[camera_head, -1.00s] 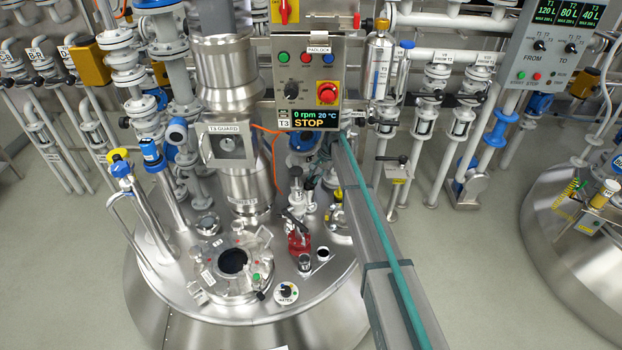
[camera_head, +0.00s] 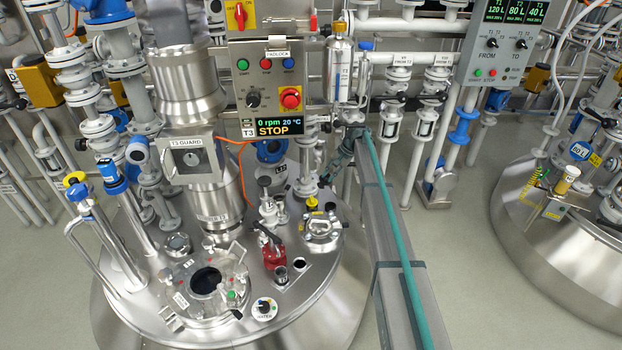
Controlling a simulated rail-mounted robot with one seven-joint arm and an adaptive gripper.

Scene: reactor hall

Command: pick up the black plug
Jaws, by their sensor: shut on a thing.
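My gripper (camera_head: 327,178) is small and dark at the far end of my arm, above the back right of the T3 vessel lid (camera_head: 330,262). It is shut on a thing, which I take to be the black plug. The plug's outline is too small and dark to make out against the fingers. A round black opening or flush dark cap (camera_head: 299,265) shows on the lid's right side, apart from my gripper; I cannot tell which it is.
A red valve (camera_head: 274,252), a short metal cylinder (camera_head: 280,276) and a yellow-black fitting (camera_head: 312,203) stand on the lid. The T3 control box (camera_head: 270,88) is behind. Floor shows to the right.

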